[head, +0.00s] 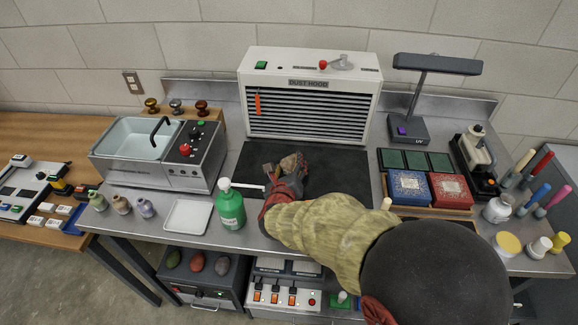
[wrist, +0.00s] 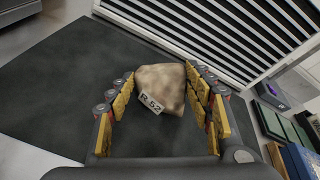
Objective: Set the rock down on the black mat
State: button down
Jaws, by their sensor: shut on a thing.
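The rock (wrist: 161,88) is a tan, angular lump with a white label reading "R 52". In the head view the rock (head: 290,163) shows at the end of my arm, partly hidden by the fingers. My gripper (wrist: 163,92) is shut on the rock, with yellow-padded fingers on both sides of it. The black mat (head: 340,172) lies in front of the dust hood, and the rock is over it. In the wrist view the mat (wrist: 60,90) fills the area beneath and left of the rock. I cannot tell whether the rock touches the mat.
The dust hood (head: 308,95) stands behind the mat. A green bottle (head: 230,208) and white tray (head: 187,216) are left of my gripper. Blue (head: 409,187) and red (head: 449,190) boxes and a UV lamp (head: 408,128) stand right. The mat's right part is clear.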

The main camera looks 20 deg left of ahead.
jog(key=c, duration=0.9)
grip_release()
jog(key=shift+f, duration=0.1)
jog(key=shift+o, duration=0.5)
jog(key=shift+s+r, duration=0.25)
jog(key=p+v, duration=0.2)
jog(key=v, duration=0.9)
jog(key=shift+s+d+p, duration=0.2)
jog(key=shift+s+p, duration=0.1)
jog(key=shift+p, duration=0.05)
jog(key=shift+r, duration=0.1)
